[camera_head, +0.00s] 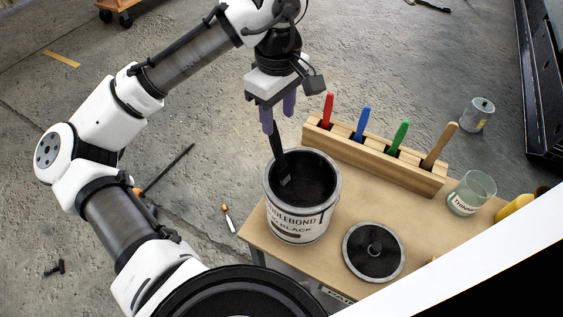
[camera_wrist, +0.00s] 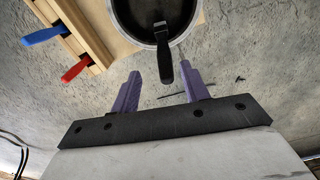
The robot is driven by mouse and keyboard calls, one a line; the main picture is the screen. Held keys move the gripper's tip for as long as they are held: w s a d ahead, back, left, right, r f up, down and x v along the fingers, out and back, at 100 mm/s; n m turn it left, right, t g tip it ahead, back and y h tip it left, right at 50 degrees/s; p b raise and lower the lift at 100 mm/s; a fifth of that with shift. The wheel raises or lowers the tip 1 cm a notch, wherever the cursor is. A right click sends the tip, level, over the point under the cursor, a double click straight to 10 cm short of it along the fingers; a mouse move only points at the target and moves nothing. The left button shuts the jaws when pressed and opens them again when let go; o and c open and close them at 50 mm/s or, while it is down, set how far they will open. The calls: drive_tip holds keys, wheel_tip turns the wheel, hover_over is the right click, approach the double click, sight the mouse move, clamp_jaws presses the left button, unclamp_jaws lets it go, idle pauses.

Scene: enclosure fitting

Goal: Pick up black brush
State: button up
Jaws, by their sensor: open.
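The black brush (camera_head: 278,148) stands in an open paint can (camera_head: 298,222) labelled black, its handle sticking up and leaning on the rim. In the wrist view the brush handle (camera_wrist: 163,58) points toward my gripper (camera_wrist: 160,88). My gripper (camera_head: 278,115) is open, with purple fingers, above the can. The brush's lower end is inside the can.
A wooden rack (camera_head: 375,157) holds red, blue, green and wooden-handled brushes behind the can. A round black lid (camera_head: 373,251) lies on the table (camera_head: 335,265). A glass jar labelled thinner (camera_head: 470,193) stands at the right. Open floor lies left of the table.

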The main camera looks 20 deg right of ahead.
sight(275, 133)
drive_tip(key=f, duration=0.2)
drive_tip(key=f+p, duration=0.1)
drive_tip(key=f, duration=0.2)
drive_tip(key=shift+s+a+f, duration=0.1)
drive_tip(key=shift+a+f, duration=0.2)
drive_tip(key=shift+a, duration=0.05)
drive_tip(key=shift+f, duration=0.45)
clamp_jaws()
drive_tip(key=shift+r, duration=0.15)
